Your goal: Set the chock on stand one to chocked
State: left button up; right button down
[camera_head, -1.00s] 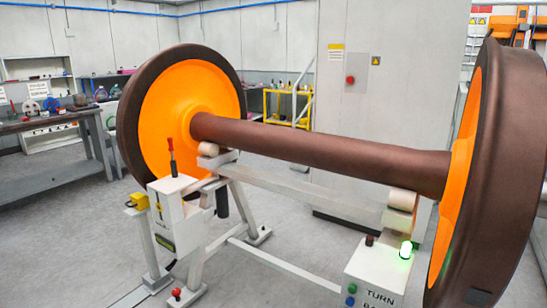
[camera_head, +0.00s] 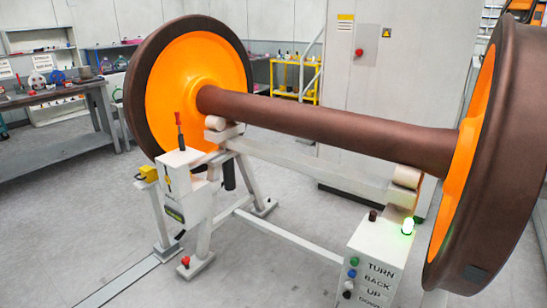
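A wheelset with orange-faced wheels (camera_head: 165,98) and a brown axle (camera_head: 330,125) rests on the rollers of a white stand (camera_head: 310,160). A white box (camera_head: 187,190) at the stand's left end carries an upright lever with a red grip (camera_head: 179,120). A red ball knob (camera_head: 185,260) sits low at the stand's foot. A yellow part (camera_head: 148,173) is beside the box. I cannot tell which of these is the chock, or its setting. No number is readable on the stand. Neither gripper is in view.
A control box (camera_head: 377,262) labelled TURN, BACK, UP and DOWN has coloured buttons and a lit green lamp (camera_head: 407,226). A floor rail (camera_head: 120,280) runs at the lower left. A workbench (camera_head: 60,98) stands at the back left. Bare floor (camera_head: 60,220) lies left of the stand.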

aim_at(148, 173)
jog(key=i+j, duration=0.3)
jog(key=i+j+z, duration=0.1)
jog(key=i+j, duration=0.2)
jog(key=j, duration=0.15)
jog(key=i+j, duration=0.3)
jog(key=i+j+z, duration=0.1)
jog(key=i+j, duration=0.2)
jog(key=j, duration=0.2)
jog(key=i+j, duration=0.3)
jog(key=i+j+z, duration=0.1)
jog(key=i+j, duration=0.15)
jog(key=j, duration=0.25)
jog(key=i+j, duration=0.3)
jog(key=j, duration=0.15)
jog(key=i+j+z, duration=0.1)
jog(key=i+j, duration=0.15)
jog(key=j, duration=0.2)
